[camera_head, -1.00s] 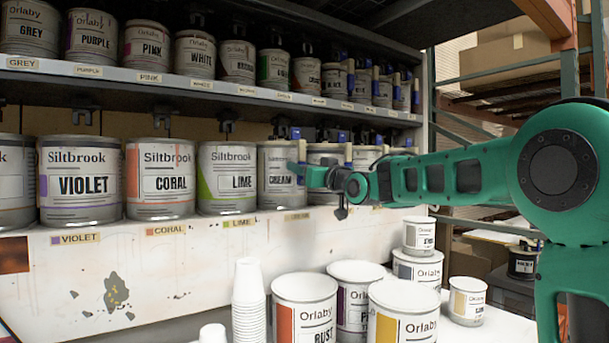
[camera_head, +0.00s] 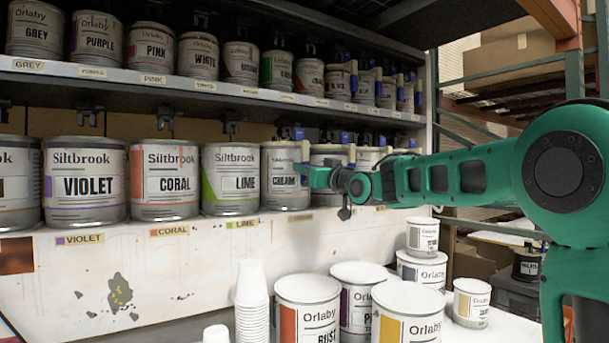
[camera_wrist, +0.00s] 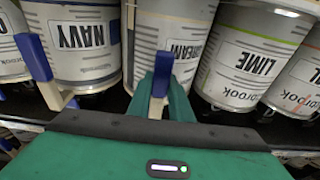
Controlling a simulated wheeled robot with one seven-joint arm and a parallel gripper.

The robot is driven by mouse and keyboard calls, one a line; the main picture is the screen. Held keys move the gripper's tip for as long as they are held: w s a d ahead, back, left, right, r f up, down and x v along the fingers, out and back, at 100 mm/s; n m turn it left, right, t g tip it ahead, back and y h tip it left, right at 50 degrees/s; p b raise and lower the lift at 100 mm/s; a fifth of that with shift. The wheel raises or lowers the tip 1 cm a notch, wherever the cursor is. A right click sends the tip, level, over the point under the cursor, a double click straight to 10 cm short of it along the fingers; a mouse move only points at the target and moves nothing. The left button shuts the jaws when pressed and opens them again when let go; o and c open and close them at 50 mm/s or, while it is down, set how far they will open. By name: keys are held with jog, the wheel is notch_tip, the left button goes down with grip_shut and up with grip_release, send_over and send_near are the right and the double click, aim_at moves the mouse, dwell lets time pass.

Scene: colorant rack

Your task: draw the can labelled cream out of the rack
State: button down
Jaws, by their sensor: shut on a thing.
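The can labelled cream (camera_head: 284,190) stands upright in the lower rack row, right of the lime can (camera_head: 230,195). It also shows in the wrist view (camera_wrist: 172,25), its label upside down and partly covered by my gripper. My gripper (camera_head: 308,177) is at the front right of the cream can. In the wrist view, my gripper (camera_wrist: 158,95) is shut at the can's front, around what looks like a pale upright grip piece. How that piece joins the can is hidden.
The navy can (camera_wrist: 85,40) stands close on the other side of the cream can, with a blue and pale upright piece (camera_wrist: 38,62) in front. Orlaby cans (camera_head: 307,300) and a white cup stack (camera_head: 251,300) stand on the table below. The upper shelf (camera_head: 200,87) overhangs the row.

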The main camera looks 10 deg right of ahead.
jog(key=shift+r, duration=0.2)
jog(key=shift+s+r, duration=0.15)
jog(key=shift+r, duration=0.25)
jog(key=shift+v, duration=2.8)
jog(key=r+v, duration=0.2)
jog(key=v, duration=1.3)
jog(key=shift+r, duration=0.35)
jog(key=shift+s, duration=0.2)
